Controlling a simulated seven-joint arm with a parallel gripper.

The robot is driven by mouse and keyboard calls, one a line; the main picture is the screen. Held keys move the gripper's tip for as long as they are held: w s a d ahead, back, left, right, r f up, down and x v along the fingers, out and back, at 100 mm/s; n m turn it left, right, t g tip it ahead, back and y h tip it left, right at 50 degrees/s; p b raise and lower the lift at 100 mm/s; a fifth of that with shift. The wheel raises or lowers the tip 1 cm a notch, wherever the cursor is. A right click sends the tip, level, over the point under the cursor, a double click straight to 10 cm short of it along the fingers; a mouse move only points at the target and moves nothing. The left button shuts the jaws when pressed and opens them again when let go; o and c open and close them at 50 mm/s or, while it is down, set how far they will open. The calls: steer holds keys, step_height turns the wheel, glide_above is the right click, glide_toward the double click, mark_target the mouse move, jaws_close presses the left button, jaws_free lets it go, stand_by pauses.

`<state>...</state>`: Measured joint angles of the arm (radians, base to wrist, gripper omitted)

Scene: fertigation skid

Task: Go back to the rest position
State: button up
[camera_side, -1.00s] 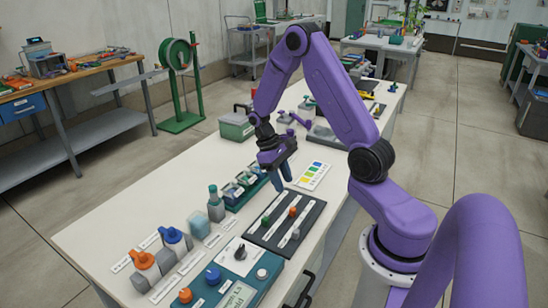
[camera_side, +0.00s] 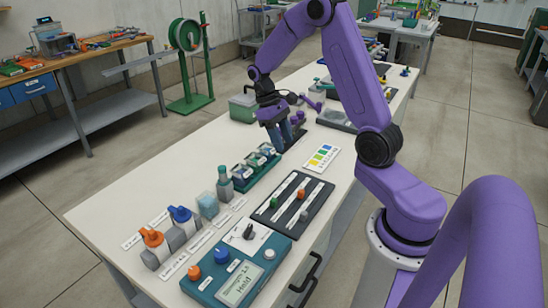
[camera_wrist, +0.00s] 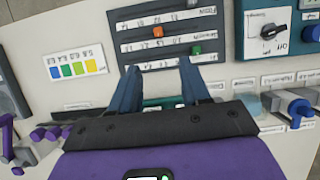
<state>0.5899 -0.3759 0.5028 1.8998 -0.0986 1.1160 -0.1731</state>
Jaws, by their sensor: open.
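My purple gripper (camera_side: 283,142) hangs over the far half of the white table, with its dark blue fingers pointing down. It is left of the colour card (camera_side: 322,157) and behind the row of small bottles. In the wrist view my gripper's two blue fingers (camera_wrist: 160,82) stand apart with nothing between them. The dark slider panel (camera_wrist: 170,35) lies in front of the fingers, with an orange and a green slider knob in view. I cannot tell how high the fingertips are above the table.
A rack of small bottles (camera_side: 257,165), an orange-topped valve (camera_side: 152,238), a blue-topped valve (camera_side: 181,214) and a teal control box (camera_side: 238,277) stand nearer the front. A purple piece (camera_side: 311,103) lies behind my gripper.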

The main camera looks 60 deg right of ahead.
steer(key=s+a+r+n+t+h, duration=0.1)
steer(key=s+a+r+n, duration=0.2)
steer(key=a, duration=0.4)
steer(key=s+a+r+n+t, duration=0.2)
steer(key=s+a, duration=0.1)
steer(key=a, duration=0.4)
steer(key=s+a+r+n, duration=0.1)
steer(key=s+a+n, duration=0.2)
steer(key=s, duration=0.5)
steer(key=s+a+r+n+t+y, duration=0.1)
steer(key=s+a+n, duration=0.2)
steer(key=s, duration=0.6)
steer(key=shift+a+r+n+t, duration=0.2)
steer(key=shift+a+n+t, duration=0.15)
steer(key=shift+n, duration=0.35)
stand_by(0.4)
